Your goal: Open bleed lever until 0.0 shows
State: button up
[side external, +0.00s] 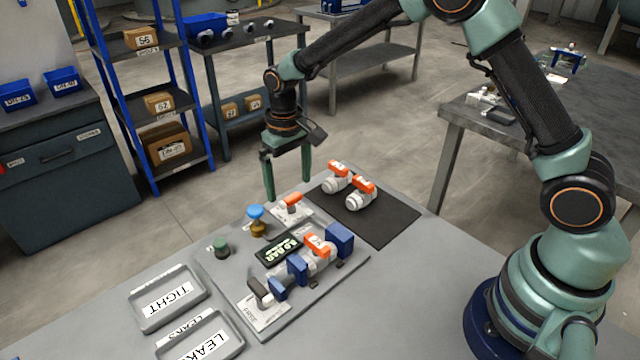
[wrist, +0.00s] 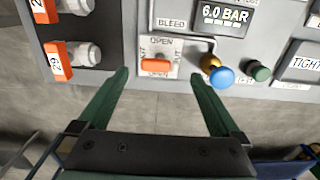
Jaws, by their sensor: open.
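The bleed lever (wrist: 155,64) is a short orange handle on a pale plate beside the word BLEED. My gripper (side external: 289,188) is open and empty, pointing down at the far edge of the panel near the lever. In the wrist view its green fingers (wrist: 160,76) are spread wide to either side of the lever, apart from it.
A blue knob (wrist: 222,77) on a brass stem and a green button (wrist: 259,71) are right of the lever. Orange-handled valves (side external: 361,193) lie on a black mat. A clamped valve (side external: 318,246) sits on the panel. TIGHT (side external: 190,274) and LEAK trays stand at the front left.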

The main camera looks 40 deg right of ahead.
aim_at(290, 198)
jog(key=shift+f, duration=1.65)
jog(key=c, duration=1.4)
